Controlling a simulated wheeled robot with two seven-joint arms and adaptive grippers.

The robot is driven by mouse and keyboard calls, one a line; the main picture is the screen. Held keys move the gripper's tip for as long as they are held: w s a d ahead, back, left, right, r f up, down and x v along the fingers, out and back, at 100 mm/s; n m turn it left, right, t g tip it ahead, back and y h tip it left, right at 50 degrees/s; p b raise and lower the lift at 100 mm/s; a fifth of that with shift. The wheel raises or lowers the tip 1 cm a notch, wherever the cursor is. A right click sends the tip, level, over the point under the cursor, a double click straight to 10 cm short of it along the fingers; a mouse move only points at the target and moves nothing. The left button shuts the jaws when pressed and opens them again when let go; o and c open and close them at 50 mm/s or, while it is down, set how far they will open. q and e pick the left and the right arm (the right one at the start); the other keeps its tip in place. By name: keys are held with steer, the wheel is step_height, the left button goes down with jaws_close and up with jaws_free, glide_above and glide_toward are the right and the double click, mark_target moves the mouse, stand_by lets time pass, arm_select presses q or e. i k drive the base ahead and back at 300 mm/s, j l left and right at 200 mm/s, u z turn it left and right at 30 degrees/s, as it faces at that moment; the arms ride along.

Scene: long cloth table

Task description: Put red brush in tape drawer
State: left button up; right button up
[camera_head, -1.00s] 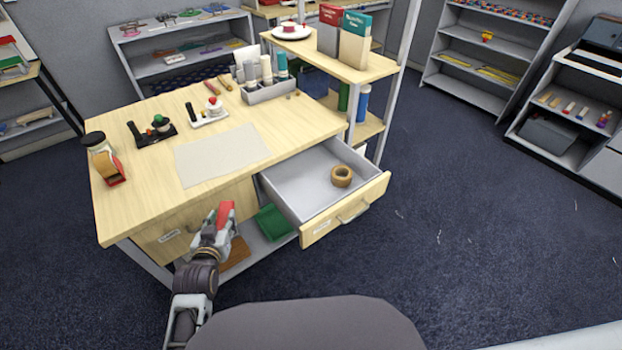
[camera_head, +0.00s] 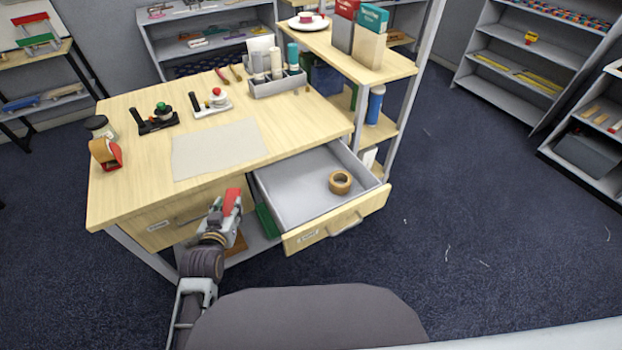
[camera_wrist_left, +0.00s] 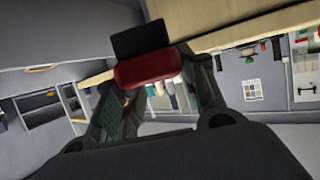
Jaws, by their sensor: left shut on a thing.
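The red brush (camera_head: 232,201) is held upright in my left gripper (camera_head: 222,214), in front of the desk's left drawer. In the left wrist view the brush (camera_wrist_left: 148,68) shows as a red block with a dark part, between the fingers of my left gripper (camera_wrist_left: 155,90). The right-hand drawer (camera_head: 300,187) is pulled open, with a tan tape roll (camera_head: 340,182) lying in it towards its right side. The gripper is left of the open drawer and apart from it. My right gripper is in neither view.
The wooden desk (camera_head: 140,187) carries a pale sheet (camera_head: 215,148), a tape dispenser (camera_head: 106,153), two small stands and a grey organizer (camera_head: 277,84). A shelf unit (camera_head: 372,66) rises at its right. Most of the drawer floor is bare.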

mark_target(294, 200)
steer(key=i+l+u, duration=0.2)
steer(key=l, duration=0.45)
steer(key=i+l+u, duration=0.2)
steer(key=l, duration=0.45)
steer(key=l+u, duration=0.2)
steer(key=l, duration=0.5)
steer(key=l+u, duration=0.2)
steer(key=l, duration=0.5)
steer(key=l+u, duration=0.2)
steer(key=l, duration=0.5)
steer(key=k+l+u, duration=0.2)
steer(key=l, duration=0.5)
steer(key=l+u, duration=0.2)
steer(key=l, duration=0.5)
steer(key=k+l+u, duration=0.2)
steer(key=l, duration=0.45)
